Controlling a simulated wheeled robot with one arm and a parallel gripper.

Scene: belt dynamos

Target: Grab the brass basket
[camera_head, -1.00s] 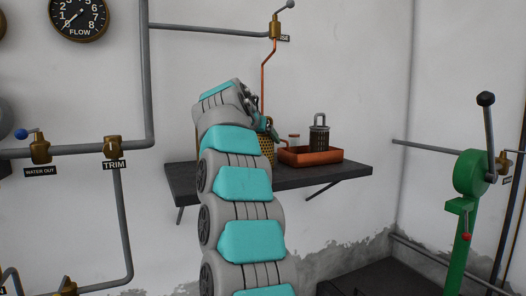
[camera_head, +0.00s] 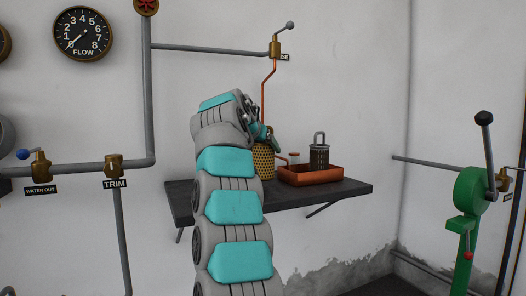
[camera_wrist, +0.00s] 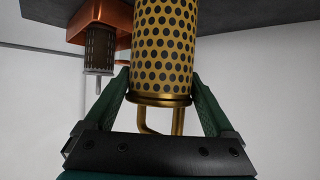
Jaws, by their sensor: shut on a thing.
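The brass basket (camera_head: 264,163) is a gold cylinder with dark round holes, partly hidden behind my arm in the head view, over the shelf. In the wrist view the basket (camera_wrist: 165,45) appears inverted, with its brass rim and bent handle toward my gripper. My gripper (camera_wrist: 161,88) has its green fingers on either side of the basket near the rim, shut on it. In the head view my gripper (camera_head: 268,137) is at the basket's top. The basket's base is out of the wrist view, and I cannot tell whether it touches the shelf.
The dark wall shelf (camera_head: 340,192) carries a copper tray (camera_head: 318,180) just right of the basket. In the tray stand a dark perforated cylinder with a handle (camera_head: 319,155) and a small jar (camera_head: 294,158). A copper pipe (camera_head: 263,100) runs down the wall behind.

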